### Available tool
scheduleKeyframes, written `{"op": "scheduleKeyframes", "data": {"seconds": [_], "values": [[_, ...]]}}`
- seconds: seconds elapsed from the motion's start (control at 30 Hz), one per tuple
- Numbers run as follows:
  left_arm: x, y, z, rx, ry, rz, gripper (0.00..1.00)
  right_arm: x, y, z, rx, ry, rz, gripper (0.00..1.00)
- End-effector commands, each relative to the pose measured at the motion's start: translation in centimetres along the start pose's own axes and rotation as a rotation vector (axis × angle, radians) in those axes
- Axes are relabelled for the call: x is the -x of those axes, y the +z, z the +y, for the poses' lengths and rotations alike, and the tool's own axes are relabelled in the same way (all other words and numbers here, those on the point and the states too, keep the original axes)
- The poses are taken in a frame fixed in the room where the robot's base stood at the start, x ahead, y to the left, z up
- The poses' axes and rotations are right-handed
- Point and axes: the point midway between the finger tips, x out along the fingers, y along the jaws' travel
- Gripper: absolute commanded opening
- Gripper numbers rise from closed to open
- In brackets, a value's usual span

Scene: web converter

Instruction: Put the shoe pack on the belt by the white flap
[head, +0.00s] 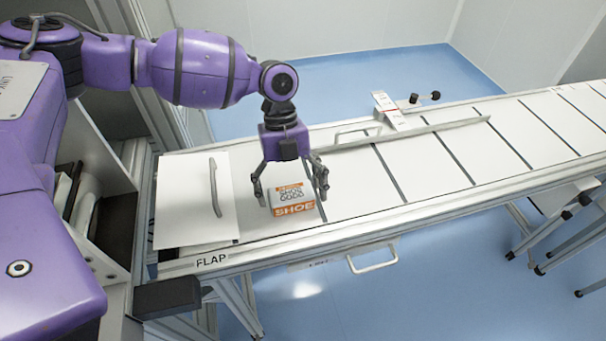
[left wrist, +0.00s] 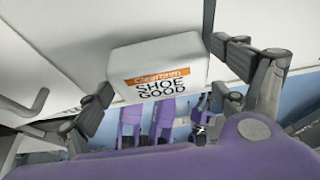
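The shoe pack (head: 293,205) is a small white and orange box marked SHOE. It rests on the white belt (head: 355,183) just right of the white flap (head: 185,198), which has a grey handle. My left gripper (head: 290,190) is above the pack, pointing down, with one finger on each side of it. The fingers look open, with small gaps to the pack's sides. In the left wrist view the pack (left wrist: 160,68) lies between the two spread fingers, its printed face towards the camera. My right gripper is not in view.
A FLAP label (head: 211,260) is on the belt's front rail. The belt to the right of the pack is clear.

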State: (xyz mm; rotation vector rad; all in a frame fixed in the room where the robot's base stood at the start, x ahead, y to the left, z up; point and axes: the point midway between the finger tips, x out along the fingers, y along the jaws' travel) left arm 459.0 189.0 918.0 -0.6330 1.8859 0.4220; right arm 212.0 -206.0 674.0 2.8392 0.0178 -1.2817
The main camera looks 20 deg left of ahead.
Motion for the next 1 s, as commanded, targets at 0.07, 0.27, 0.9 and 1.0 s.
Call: {"op": "scheduleKeyframes", "data": {"seconds": [0.07,0.27,0.9,1.0], "values": [[-0.1,0.0,0.1,0.001,0.001,0.001,0.96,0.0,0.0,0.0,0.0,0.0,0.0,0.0],[0.0,0.0,0.0,0.001,0.0,0.001,0.96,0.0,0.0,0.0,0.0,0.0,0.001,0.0],[9.3,0.0,0.0,-0.001,-0.001,-0.001,0.96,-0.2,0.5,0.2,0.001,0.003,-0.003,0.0],[10.8,0.0,-0.1,-0.001,0.0,0.0,0.96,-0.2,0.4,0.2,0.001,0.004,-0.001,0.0]]}}
